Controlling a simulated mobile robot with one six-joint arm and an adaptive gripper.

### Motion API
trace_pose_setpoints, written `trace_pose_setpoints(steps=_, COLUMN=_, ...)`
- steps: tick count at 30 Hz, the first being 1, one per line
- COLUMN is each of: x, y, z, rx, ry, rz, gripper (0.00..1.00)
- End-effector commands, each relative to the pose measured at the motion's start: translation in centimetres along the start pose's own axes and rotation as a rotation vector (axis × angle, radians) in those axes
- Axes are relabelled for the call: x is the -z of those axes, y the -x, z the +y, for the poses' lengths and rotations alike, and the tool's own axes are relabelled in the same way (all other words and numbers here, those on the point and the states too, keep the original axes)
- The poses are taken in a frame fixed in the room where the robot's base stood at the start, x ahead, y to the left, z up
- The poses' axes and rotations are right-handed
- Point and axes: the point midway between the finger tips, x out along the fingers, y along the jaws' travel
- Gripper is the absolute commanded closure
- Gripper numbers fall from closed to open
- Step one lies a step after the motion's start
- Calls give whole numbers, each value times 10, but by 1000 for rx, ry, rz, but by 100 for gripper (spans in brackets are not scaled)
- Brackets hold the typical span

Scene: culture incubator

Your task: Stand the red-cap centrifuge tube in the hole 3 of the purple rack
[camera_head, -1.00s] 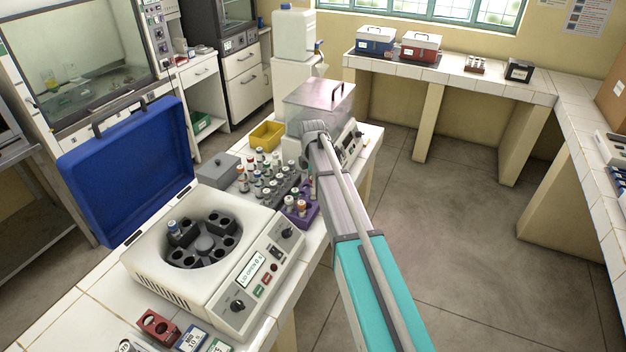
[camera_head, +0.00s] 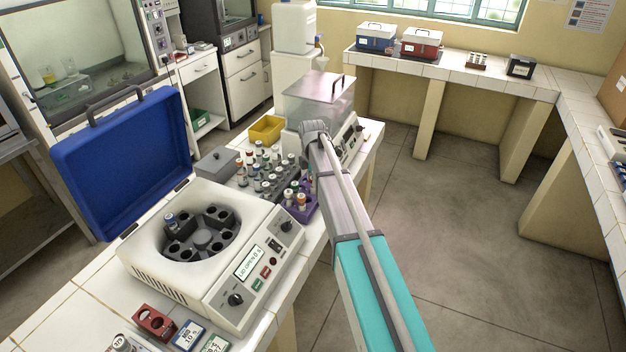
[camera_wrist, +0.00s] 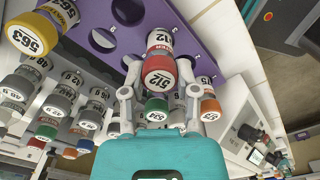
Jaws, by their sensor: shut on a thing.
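My gripper (camera_wrist: 160,98) is shut on the red-cap centrifuge tube (camera_wrist: 160,70), labelled 512, with a finger on each side below its cap. The purple rack (camera_wrist: 205,42) lies behind the tube in the wrist view, with some empty holes showing to its upper left. I cannot tell whether the tube's lower end is in a hole or above one. Green-cap (camera_wrist: 156,108) and orange-cap (camera_wrist: 209,108) tubes are close beside the gripper. In the head view the purple rack (camera_head: 312,208) is partly behind my arm, which hides the gripper and held tube.
A grey rack (camera_head: 262,196) with several tubes stands left of the purple rack. The open centrifuge (camera_head: 150,255) with its blue lid is nearer. A yellow bin (camera_head: 266,131) and a clear-lidded bath (camera_head: 318,100) stand behind. A yellow-cap tube (camera_wrist: 33,33) is at the wrist view's upper left.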

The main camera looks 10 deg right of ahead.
Motion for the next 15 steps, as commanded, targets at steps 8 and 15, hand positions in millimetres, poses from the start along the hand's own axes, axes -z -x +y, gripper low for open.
trace_pose_setpoints(steps=8, x=0, y=-3, z=0, rx=0, ry=0, rz=0, gripper=99)
trace_pose_setpoints(steps=15, x=0, y=-3, z=0, rx=0, ry=0, rz=0, gripper=45)
